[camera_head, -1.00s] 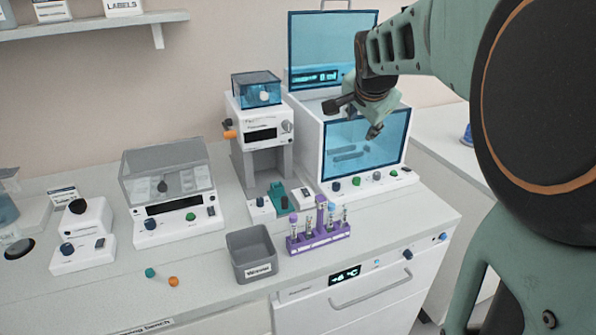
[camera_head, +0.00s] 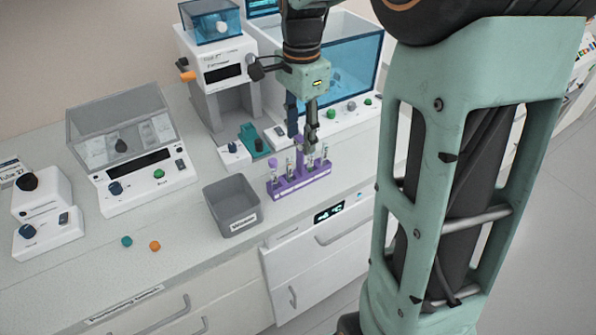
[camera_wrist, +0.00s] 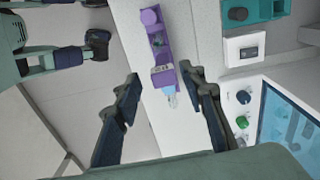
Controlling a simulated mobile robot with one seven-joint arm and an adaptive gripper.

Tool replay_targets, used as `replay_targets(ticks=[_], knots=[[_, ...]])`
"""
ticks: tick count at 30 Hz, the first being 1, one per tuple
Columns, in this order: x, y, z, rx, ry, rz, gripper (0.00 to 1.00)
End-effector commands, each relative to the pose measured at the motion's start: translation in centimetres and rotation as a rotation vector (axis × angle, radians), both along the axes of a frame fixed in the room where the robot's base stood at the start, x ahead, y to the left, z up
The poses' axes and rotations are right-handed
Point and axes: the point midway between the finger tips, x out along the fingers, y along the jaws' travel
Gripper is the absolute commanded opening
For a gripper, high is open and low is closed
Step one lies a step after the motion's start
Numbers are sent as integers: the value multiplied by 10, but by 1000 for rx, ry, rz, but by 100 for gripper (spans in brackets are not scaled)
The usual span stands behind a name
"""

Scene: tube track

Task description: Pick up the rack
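The purple rack (camera_head: 301,182) stands upright on the bench and holds several small capped tubes. My gripper (camera_wrist: 160,76) is open there, with one finger on each side of the rack's line and gaps showing. I cannot tell how high the fingertips are above the rack.
A grey waste bin (camera_head: 232,206) stands just left of the rack. Behind are a white device with a teal part (camera_head: 250,140) and a blue-windowed cabinet (camera_head: 352,62). Two small caps (camera_head: 140,243) lie on the front bench, left of the bin. The bench's front edge is close.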

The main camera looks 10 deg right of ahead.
Motion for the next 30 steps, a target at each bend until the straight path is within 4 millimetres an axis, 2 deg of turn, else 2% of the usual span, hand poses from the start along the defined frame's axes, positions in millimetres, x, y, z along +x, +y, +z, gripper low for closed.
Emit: replay_targets(ticks=[1, 8, 15, 18, 26, 30], knots=[[0, 0, -9, 0, 2, 0, 38], [1, 0, -27, -1, 0, 0, 38], [3, 0, -62, -1, 2, 2, 38], [4, 0, -71, -1, -1, 1, 38], [4, 0, -74, -1, -3, 1, 38], [4, 0, -74, -1, -3, 1, 24]])
